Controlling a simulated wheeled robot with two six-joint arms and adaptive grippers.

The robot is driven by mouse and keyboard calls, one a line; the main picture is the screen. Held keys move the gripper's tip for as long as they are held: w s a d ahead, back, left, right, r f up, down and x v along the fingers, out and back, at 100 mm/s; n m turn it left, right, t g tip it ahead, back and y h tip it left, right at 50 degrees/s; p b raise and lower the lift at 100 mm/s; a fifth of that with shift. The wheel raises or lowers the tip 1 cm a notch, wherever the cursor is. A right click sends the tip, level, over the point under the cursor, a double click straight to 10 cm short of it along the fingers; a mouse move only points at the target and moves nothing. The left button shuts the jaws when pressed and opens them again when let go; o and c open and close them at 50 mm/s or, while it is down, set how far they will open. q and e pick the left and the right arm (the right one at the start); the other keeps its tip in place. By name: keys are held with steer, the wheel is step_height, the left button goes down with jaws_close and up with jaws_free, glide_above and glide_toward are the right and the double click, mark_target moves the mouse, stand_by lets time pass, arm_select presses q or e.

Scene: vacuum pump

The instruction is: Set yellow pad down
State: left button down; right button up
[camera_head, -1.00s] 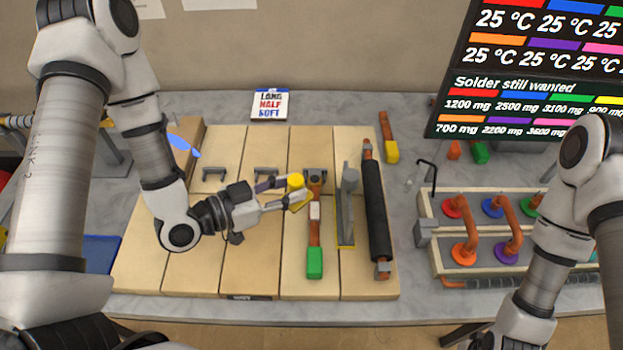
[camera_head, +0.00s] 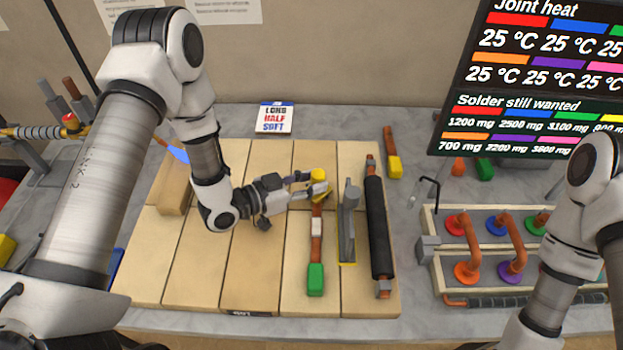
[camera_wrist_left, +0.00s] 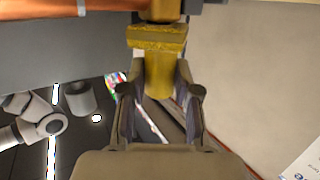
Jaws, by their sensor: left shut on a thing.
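My left gripper (camera_head: 310,189) is shut on the yellow pad (camera_head: 319,175), a short yellow knob on a flat yellow plate. In the head view the pad overlaps the top end of the green-handled tool (camera_head: 316,277) on the wooden board; I cannot tell whether it touches anything. In the left wrist view the yellow pad (camera_wrist_left: 158,38) lies beyond the fingertips, with its stem between the two fingers (camera_wrist_left: 162,95). My right arm shows at the right edge of the head view, but its gripper is out of the picture.
The wooden board (camera_head: 192,270) covers the middle of the grey bench. A rack of copper pipes (camera_head: 433,275) is farther right. A small sign (camera_head: 275,118) stands behind.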

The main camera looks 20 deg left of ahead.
arm_select(q)
steer(key=shift+s+f+b, duration=0.4)
steer(key=shift+f+b, duration=0.2)
steer(key=shift+b, duration=0.05)
steer(key=c, duration=0.8)
jaws_free()
steer(key=shift+s+d+f, duration=0.1)
steer(key=shift+f, duration=0.05)
steer(key=shift+c, duration=0.2)
steer(key=shift+r, duration=0.25)
steer(key=shift+r+p, duration=0.55)
steer(key=shift+p, duration=0.3)
steer(key=shift+s+a+f+b, duration=0.15)
steer(key=shift+s+a+b, duration=0.1)
steer(key=shift+a+b, duration=0.3)
steer(key=shift+s+a+f+b, duration=0.1)
steer(key=shift+s+a+b, duration=0.15)
steer(key=shift+a+b, duration=0.3)
steer(key=r+v, duration=0.1)
steer(key=v, duration=0.8)
